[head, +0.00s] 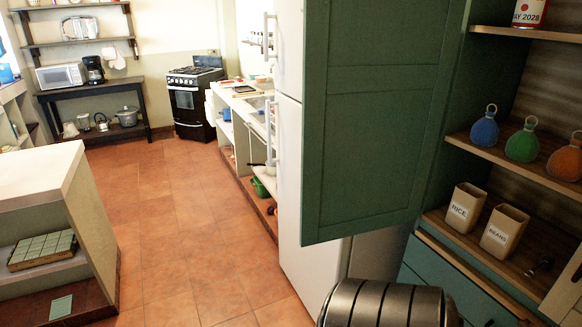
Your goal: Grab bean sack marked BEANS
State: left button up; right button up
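The bean sack (504,230) is a tan, open-topped, box-like pouch with BEANS printed on its front. It stands upright on the lower wooden shelf (451,235) at the right of the head view. A similar tan sack marked RICE (465,208) stands close beside it on the left. The front of the bean sack is unobstructed in this view. Neither of my grippers shows in the head view, so whether they are open or shut is hidden.
A green cabinet door (372,130) hangs open left of the shelves. A small dark object (540,265) lies right of the bean sack. A ribbed dark metal thing (385,305) is at the bottom. Tiled floor is clear at left.

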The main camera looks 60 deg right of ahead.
aim_at(507, 224)
jog(key=z, duration=3.35)
